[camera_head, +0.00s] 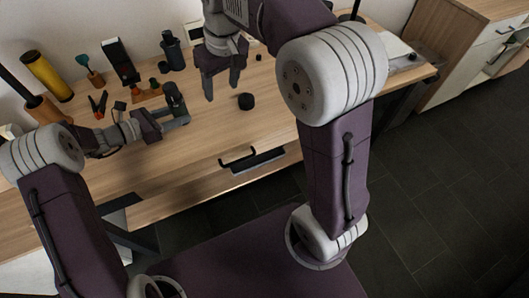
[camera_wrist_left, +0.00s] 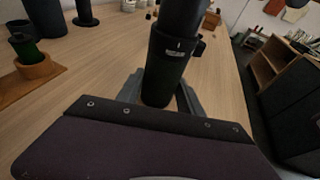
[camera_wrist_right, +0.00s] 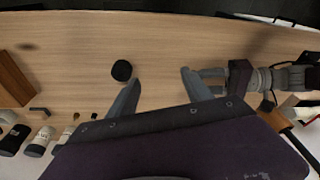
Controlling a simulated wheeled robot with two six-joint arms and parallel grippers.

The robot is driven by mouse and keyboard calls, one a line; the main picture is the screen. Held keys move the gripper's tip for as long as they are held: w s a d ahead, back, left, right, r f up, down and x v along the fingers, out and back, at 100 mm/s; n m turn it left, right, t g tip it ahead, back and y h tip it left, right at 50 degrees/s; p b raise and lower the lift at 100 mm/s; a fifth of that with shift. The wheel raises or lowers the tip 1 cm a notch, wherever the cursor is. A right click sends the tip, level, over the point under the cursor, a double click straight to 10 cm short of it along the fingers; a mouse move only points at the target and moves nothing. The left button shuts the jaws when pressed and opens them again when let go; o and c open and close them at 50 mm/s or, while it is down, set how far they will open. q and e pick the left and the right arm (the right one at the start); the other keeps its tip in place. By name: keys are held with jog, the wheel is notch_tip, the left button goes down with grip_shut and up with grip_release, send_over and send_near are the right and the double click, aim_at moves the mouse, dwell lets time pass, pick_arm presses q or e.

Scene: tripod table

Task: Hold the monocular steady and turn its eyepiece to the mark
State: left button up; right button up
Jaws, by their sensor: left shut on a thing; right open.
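The monocular is a dark upright cylinder (camera_wrist_left: 166,72) between the fingers of my left gripper (camera_wrist_left: 160,98) in the left wrist view. It has a small white mark and pale lettering on its side; its top runs out of that view. In the head view the monocular (camera_head: 172,94) stands at the left gripper (camera_head: 179,113), which is shut on it low over the table. My right gripper (camera_head: 222,84) is open and empty above the table, right of the monocular. In the right wrist view its fingers (camera_wrist_right: 161,80) are spread over bare wood.
A small black round piece (camera_head: 246,101) lies on the table by the right gripper; it also shows in the right wrist view (camera_wrist_right: 122,70). A yellow-and-black cylinder (camera_head: 47,76), a brush (camera_head: 89,70) and an orange-handled tool (camera_head: 98,104) stand or lie at the left. The table's right side is mostly clear.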

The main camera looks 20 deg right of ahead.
jog(key=s+d+f+m+g, duration=0.1)
jog(key=s+d+f, duration=0.1)
jog(key=s+f, duration=0.5)
jog(key=s+d+f+m+g, duration=0.1)
jog(key=s+d+f, duration=0.2)
jog(key=s+f, duration=0.4)
jog(key=shift+s+f+m+h, duration=0.2)
jog(key=shift+f+m+h, duration=0.1)
jog(key=shift+f+h, duration=0.15)
notch_tip(320, 180, up, 22)
jog(key=n+t, duration=0.2)
jog(key=t, duration=0.2)
send_over(169, 86)
jog(key=s, duration=0.4)
jog(key=shift+y, duration=0.45)
jog(key=x, duration=0.8)
jog(key=d+x, duration=0.1)
jog(key=x, duration=0.3)
jog(key=shift+f, duration=0.1)
